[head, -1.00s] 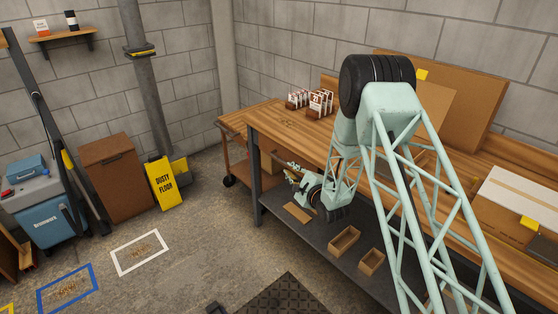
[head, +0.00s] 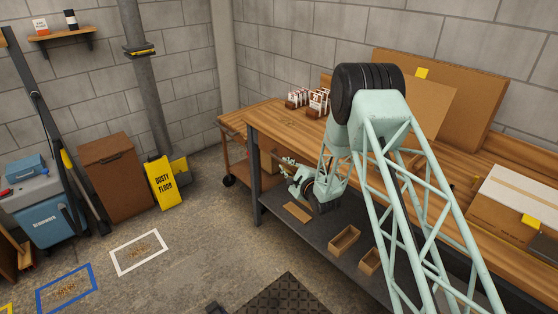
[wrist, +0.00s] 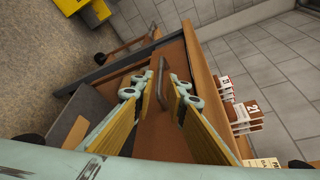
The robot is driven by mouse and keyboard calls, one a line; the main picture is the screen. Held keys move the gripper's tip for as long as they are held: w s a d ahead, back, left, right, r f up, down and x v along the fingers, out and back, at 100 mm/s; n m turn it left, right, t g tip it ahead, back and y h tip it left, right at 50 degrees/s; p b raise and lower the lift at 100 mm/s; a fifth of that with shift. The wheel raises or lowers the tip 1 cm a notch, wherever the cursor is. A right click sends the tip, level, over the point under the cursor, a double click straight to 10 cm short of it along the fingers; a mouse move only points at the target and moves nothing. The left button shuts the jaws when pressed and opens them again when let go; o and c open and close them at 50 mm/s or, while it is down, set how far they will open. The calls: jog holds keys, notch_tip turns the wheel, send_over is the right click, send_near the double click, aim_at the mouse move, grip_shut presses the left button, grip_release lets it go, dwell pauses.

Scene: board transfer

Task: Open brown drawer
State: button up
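The brown drawer (wrist: 166,140) shows in the wrist view as a brown face between my fingers, with a grey bar handle (wrist: 161,78) standing out near the fingertips. My gripper (wrist: 156,82) is open, its two yellow-padded fingers apart on either side of the handle. I cannot tell whether either finger touches it. In the head view my gripper (head: 287,163) is under the workbench top near the bench's left end, beside a brown drawer front (head: 268,161). My arm and the gripper hide part of that front.
The wooden workbench top (head: 290,131) is just above my gripper, with a dark leg (head: 254,165) to its left. Small open boxes (head: 344,240) sit on the dark lower shelf (head: 305,232). White-and-red holders (head: 308,101) stand on the bench. The floor to the left has free room.

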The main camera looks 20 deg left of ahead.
aim_at(280, 159)
jog(key=shift+b+x, duration=0.7)
jog(key=shift+x, duration=3.7)
jog(key=shift+c, duration=0.7)
grip_shut()
jog(key=shift+s, duration=0.1)
